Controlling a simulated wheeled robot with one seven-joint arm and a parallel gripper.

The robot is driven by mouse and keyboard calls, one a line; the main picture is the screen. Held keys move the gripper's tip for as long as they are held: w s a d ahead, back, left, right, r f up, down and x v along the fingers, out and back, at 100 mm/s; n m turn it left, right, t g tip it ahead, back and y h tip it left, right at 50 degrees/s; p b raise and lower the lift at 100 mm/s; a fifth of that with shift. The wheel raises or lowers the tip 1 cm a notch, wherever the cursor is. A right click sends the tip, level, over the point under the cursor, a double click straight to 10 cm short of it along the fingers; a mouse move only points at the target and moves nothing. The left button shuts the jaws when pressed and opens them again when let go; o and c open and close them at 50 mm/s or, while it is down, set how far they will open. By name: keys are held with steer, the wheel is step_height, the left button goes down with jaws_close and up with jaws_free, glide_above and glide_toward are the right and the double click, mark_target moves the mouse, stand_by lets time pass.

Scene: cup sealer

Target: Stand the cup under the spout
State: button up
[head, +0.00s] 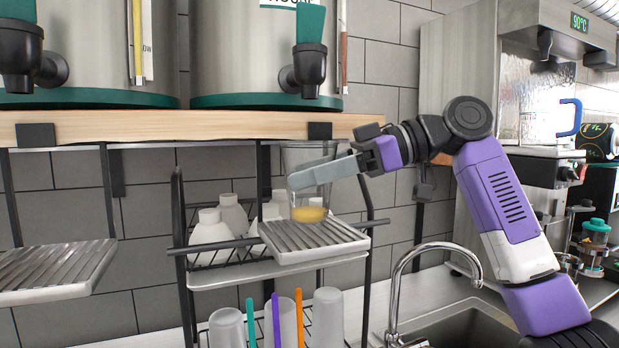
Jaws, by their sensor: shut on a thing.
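A clear cup (309,200) with a little yellow-orange stuff at its bottom is upright above the ridged drip tray (315,238). I cannot tell whether its base touches the tray. My gripper (308,176) reaches in from the right, its grey fingers level across the cup's middle, shut on it. The near finger hides part of the cup's wall. The spout (309,75) of the right steel dispenser (240,60) is above the cup, roughly in line with it. The cup's rim is just below the wooden shelf edge.
A wooden shelf (80,128) bears both dispensers. A second drip tray (50,270) is at the left. A rack behind and below holds white bottles (210,232), upturned cups (328,315) and coloured straws (276,320). A tap (395,290) and sink are at the lower right.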

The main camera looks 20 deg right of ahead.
steer(key=shift+f, duration=0.65)
steer(key=shift+f, duration=0.1)
steer(key=o, duration=1.3)
steer(key=shift+o, duration=0.2)
steer(key=shift+d, duration=0.15)
steer(key=b+v, duration=0.2)
steer(key=v, duration=0.9)
steer(key=shift+s+d+r+b, duration=0.25)
steer(key=shift+r+b, duration=0.05)
